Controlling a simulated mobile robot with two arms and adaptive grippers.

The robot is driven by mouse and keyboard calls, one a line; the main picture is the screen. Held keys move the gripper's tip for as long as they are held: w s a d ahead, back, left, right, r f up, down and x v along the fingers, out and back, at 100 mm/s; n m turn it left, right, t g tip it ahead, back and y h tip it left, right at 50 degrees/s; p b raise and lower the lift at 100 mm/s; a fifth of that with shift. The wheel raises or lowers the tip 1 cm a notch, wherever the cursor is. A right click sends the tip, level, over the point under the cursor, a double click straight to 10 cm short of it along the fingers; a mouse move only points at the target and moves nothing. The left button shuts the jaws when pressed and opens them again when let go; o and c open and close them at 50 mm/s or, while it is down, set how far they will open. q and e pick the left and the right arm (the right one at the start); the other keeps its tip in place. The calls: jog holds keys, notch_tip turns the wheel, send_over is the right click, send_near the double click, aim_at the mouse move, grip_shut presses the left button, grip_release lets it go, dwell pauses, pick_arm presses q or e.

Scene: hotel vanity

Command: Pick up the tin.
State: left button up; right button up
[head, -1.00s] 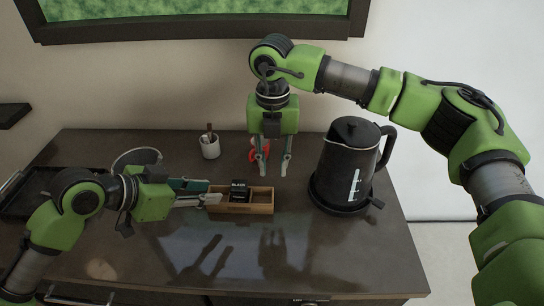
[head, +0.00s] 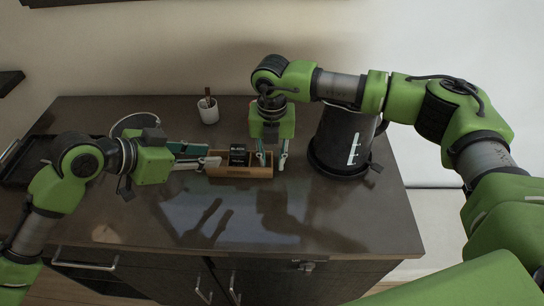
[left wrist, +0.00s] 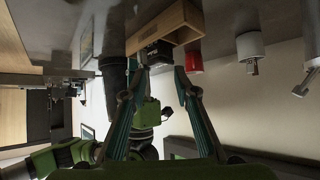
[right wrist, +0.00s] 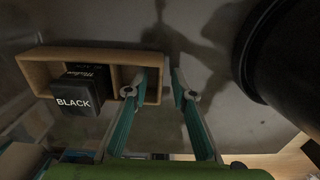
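A dark tin-like container labelled BLACK (right wrist: 77,98) stands in the wooden box (right wrist: 40,62). It also shows in the head view (head: 238,155) and the left wrist view (left wrist: 156,53). A red object (left wrist: 193,62) shows in the left wrist view; I cannot tell whether it is a tin. My right gripper (right wrist: 160,85) is open and empty, pointing down at the box's right end, with one finger over or beside the right compartment. My left gripper (left wrist: 160,74) is open and empty, pointing from the left toward the box and the dark container.
A black kettle (head: 338,142) stands right of the box, close to my right gripper. A white cup (head: 208,112) holding something brown stands behind the box. A dark tray (head: 22,170) lies at the far left. The counter (head: 270,225) in front of the box is clear.

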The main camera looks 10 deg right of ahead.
grip_shut()
pick_arm(q)
jog(key=o, duration=0.7)
jog(key=shift+w, duration=0.15)
jog(key=m+g+y, duration=0.2)
jog(key=m+g, duration=0.3)
jog(key=m, duration=0.2)
send_near(237, 149)
jog(key=x, duration=1)
jog(key=shift+d+f, duration=0.15)
jog(key=shift+f, duration=0.05)
